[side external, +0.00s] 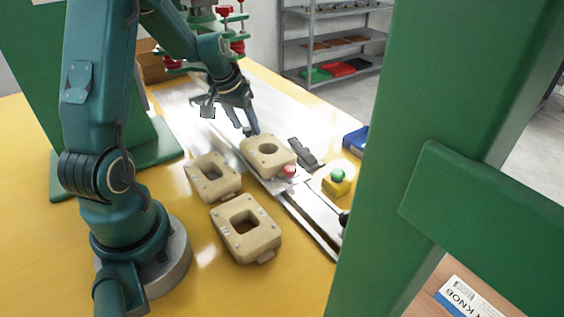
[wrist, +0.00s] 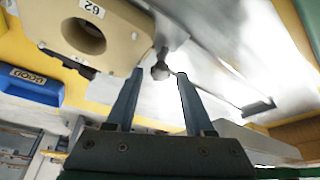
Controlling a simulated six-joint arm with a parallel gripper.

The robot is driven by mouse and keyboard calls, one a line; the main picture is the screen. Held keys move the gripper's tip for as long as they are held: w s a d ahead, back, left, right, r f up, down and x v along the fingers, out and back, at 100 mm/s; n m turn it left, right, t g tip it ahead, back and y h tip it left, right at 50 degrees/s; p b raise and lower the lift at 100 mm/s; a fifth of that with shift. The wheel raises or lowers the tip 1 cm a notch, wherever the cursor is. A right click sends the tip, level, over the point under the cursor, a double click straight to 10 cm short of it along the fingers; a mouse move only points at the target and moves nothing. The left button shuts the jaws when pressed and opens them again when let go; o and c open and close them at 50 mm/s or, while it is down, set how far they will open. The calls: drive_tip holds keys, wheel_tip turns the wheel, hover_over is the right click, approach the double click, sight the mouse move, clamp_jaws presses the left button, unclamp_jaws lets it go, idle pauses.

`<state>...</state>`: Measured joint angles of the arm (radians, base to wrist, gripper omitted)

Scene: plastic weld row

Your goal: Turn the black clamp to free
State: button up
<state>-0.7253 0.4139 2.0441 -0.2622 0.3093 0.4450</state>
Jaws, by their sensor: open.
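A black clamp (side external: 303,153) lies on the pale metal plate, just right of the rear beige block (side external: 268,153). A dark bar that looks like it shows at the upper left of the wrist view (wrist: 68,62), beside the beige block (wrist: 88,32) marked 62. My gripper (side external: 246,128) is open and empty, pointing down just behind and left of the rear block. In the wrist view its two blue fingers (wrist: 158,88) are apart, with a small grey rounded knob (wrist: 160,70) seen between their tips. Another dark bar (wrist: 258,107) lies right of the fingers; I cannot tell its role.
Two more beige blocks, (side external: 213,177) and (side external: 246,229), sit on the yellow table (side external: 220,290). A red button (side external: 289,171) and a green button on a yellow base (side external: 337,183) stand near the clamp. A blue bin (side external: 356,140) is behind. A green post (side external: 440,120) blocks the right side.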

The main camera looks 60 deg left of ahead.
drive_tip(key=shift+w+d+n+g+y, duration=0.1)
drive_tip(key=shift+n+g+y, duration=0.2)
drive_tip(key=shift+n, duration=0.85)
drive_tip(key=shift+w+d+n+g+y, duration=0.15)
drive_tip(key=shift+n+y, duration=0.25)
drive_tip(key=shift+n, duration=0.75)
drive_tip(key=n+g, duration=0.1)
drive_tip(key=n, duration=0.3)
drive_tip(key=shift+w+a+n+g+y, duration=0.1)
drive_tip(key=shift+n+g+y, duration=0.2)
drive_tip(key=shift+g+y, duration=0.1)
drive_tip(key=shift+r+n, duration=0.25)
drive_tip(key=shift+n, duration=0.15)
drive_tip(key=s+d+r+m+t, duration=0.2)
drive_tip(key=d+r+m+t, duration=0.1)
drive_tip(key=d+r, duration=0.9)
drive_tip(key=s+d+m+t+h, duration=0.1)
drive_tip(key=s+d+m+h, duration=0.3)
drive_tip(key=s+d+m, duration=0.6)
drive_tip(key=shift+s+r+m, duration=0.25)
drive_tip(key=shift+s+m, duration=0.35)
drive_tip(key=shift+m, duration=2.1)
